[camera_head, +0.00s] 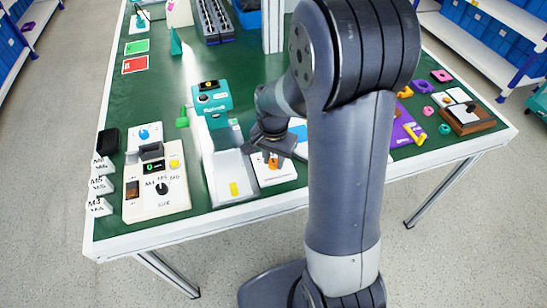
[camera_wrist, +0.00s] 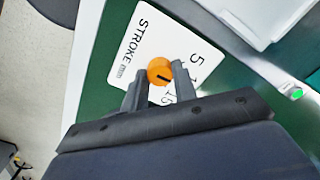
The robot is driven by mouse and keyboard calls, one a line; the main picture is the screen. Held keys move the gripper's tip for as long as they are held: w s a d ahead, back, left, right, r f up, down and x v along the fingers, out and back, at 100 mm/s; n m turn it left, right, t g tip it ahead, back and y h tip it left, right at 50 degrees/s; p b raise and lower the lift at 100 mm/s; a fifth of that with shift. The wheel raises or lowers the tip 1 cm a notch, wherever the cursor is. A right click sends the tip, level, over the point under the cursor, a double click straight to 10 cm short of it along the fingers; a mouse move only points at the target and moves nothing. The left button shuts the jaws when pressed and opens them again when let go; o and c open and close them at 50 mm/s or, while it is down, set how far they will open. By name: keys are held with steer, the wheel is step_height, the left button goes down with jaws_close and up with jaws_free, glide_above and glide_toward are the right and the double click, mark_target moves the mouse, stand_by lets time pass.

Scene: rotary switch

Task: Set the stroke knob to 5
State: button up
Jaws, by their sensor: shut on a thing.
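The orange stroke knob (camera_wrist: 159,70) sits on a white plate (camera_wrist: 140,45) printed STROKE, with 5, a partly hidden number starting with 1, and 15 along one side. My gripper (camera_wrist: 159,78) is shut on the knob, one finger on each side. A black mark on the knob runs towards the right and slightly down in the wrist view, nearer the partly hidden number than the 5. In the head view the knob (camera_head: 273,163) shows just below my gripper (camera_head: 274,152), on the plate (camera_head: 275,175) near the table's front edge.
A white and teal machine (camera_head: 230,165) stands close left of the plate. Left of it is a beige box (camera_head: 155,200) with a black dial. A purple board (camera_head: 406,130) and a wooden block (camera_head: 468,118) lie to the right. My arm hides part of the table.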

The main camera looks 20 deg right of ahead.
steer(key=n, duration=0.4)
steer(key=shift+n, duration=2.3)
steer(key=o, duration=1)
steer(key=shift+r, duration=0.15)
